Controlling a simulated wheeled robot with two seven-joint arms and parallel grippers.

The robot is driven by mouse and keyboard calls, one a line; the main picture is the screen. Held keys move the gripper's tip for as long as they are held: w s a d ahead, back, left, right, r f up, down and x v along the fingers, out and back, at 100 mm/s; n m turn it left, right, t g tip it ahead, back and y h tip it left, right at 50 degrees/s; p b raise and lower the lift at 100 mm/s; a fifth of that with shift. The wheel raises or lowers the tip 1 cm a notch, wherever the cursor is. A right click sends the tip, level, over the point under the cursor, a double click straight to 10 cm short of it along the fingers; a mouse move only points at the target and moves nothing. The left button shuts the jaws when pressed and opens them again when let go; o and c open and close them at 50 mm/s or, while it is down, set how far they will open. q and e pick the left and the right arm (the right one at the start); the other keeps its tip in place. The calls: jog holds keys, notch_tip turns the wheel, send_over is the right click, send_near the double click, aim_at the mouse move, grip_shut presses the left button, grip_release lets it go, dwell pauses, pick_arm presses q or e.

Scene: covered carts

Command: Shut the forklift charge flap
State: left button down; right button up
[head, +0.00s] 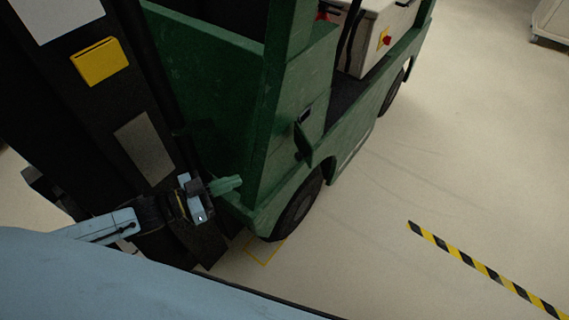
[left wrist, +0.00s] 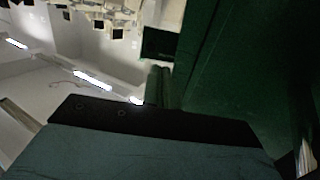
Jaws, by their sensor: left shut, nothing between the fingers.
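The green forklift (head: 225,85) fills the middle of the head view. On its side is a small dark charge recess (head: 304,115), and the green charge flap (head: 303,146) stands out from the body just below it, open. My left gripper (head: 238,183) has green fingers, is shut and empty, and is to the left of the flap and apart from it, near the forklift's front corner. Its shut fingers also show in the left wrist view (left wrist: 158,88), beside a dark green surface. A small dark green plate (left wrist: 160,43) beyond them may be the flap. My right gripper is not in view.
The forklift's black mast (head: 80,110) stands at the left, close to my left arm. A black wheel (head: 298,208) is below the flap. Yellow-black floor tape (head: 480,267) lies at the right. The pale floor right of the forklift is clear.

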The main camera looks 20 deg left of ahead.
pick_arm(q)
jog(key=w+d+r+h+b, duration=0.1)
jog(key=w+d, duration=0.8)
jog(key=d, duration=0.1)
jog(key=shift+d, duration=0.35)
jog(key=shift+d, duration=0.15)
